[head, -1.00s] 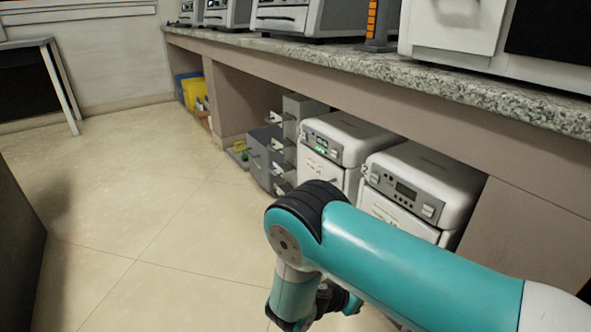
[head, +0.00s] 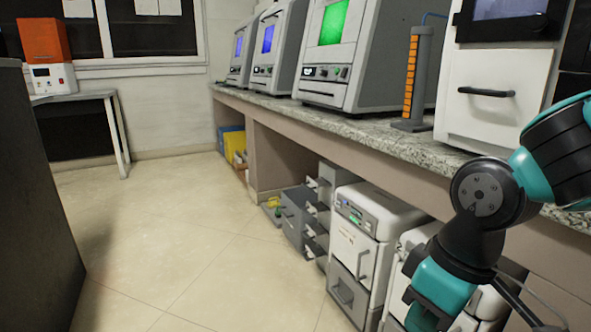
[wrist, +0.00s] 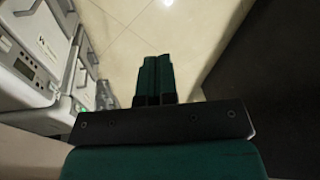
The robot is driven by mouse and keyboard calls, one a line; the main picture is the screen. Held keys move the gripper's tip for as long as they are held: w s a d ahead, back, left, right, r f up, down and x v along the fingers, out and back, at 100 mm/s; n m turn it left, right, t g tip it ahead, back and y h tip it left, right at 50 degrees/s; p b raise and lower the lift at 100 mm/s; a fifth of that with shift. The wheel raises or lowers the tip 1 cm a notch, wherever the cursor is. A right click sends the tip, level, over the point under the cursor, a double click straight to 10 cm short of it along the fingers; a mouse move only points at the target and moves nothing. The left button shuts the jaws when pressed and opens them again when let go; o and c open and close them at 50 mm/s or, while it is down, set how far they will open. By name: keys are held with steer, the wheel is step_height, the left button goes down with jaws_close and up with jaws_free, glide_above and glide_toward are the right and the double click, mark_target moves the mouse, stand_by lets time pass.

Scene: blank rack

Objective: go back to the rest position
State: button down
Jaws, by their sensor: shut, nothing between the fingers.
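My gripper (wrist: 153,80) shows in the wrist view with its two dark green fingers together and nothing between them. It points down over the bare tile floor. In the head view my teal and black arm is folded at the right, in front of the counter and the white machines under it. The fingers are not clearly visible in the head view.
A granite counter (head: 385,138) runs along the right with several screened machines (head: 330,50) and an orange-marked rack (head: 412,80) on it. White units (head: 372,215) and grey drawers (head: 297,215) stand below. Left is a dark cabinet (head: 30,200). The floor (head: 200,240) between is clear.

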steer(key=s+r+m+y, duration=0.1)
steer(key=s+r+y, duration=0.1)
steer(key=s+r, duration=0.4)
step_height(320, 180, up, 37)
steer(key=p, duration=3.8)
steer(key=shift+s+a+p, duration=0.35)
steer(key=shift+s+p, duration=0.05)
steer(key=shift+s, duration=0.05)
